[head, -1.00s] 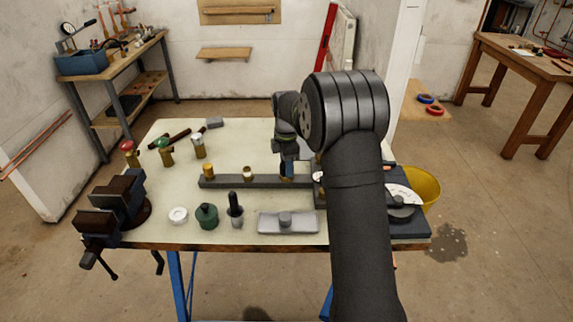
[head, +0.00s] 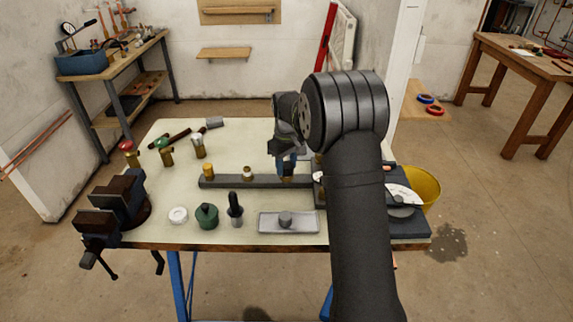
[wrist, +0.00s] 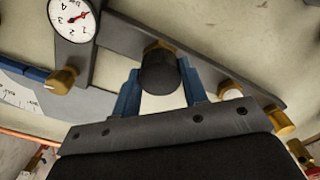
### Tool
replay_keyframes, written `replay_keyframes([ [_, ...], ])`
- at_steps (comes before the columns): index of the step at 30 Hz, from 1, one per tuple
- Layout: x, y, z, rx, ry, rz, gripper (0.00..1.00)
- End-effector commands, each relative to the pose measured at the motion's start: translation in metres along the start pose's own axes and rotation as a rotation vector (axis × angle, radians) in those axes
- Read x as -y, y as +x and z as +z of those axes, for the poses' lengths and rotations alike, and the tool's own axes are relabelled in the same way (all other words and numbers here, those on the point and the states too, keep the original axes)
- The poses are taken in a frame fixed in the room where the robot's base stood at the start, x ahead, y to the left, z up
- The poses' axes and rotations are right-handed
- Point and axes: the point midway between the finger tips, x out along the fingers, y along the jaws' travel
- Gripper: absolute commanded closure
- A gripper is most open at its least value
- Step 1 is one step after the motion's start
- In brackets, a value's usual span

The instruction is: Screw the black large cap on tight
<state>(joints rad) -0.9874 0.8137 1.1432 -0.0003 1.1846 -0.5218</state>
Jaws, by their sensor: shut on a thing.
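The black large cap (wrist: 158,75) sits between the two blue fingers of my gripper in the wrist view. My gripper (head: 286,167) is shut on it, over the dark bar (head: 225,182) on the bench. A brass fitting (wrist: 154,46) shows just behind the cap, on the bar (wrist: 205,68). The cap appears in line with this fitting. How far it is threaded on cannot be told.
Other brass fittings (head: 208,171) (head: 247,174) stand on the bar to the left. A grey tray (head: 266,229), green bottle (head: 207,216) and white ring (head: 178,215) lie in front. A vise (head: 118,200) is at left. A gauge (wrist: 74,18) is close beside the bar.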

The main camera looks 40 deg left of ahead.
Motion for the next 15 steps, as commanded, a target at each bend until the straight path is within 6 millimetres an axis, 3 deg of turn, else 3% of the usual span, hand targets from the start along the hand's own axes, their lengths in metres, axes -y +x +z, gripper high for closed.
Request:
replay_keyframes([
  [7, 0.0000, 0.0001, 0.0000, 0.000, 0.251, 0.000, 0.89],
  [15, 0.0000, 0.0001, 0.0000, 0.000, 0.304, 0.000, 0.89],
])
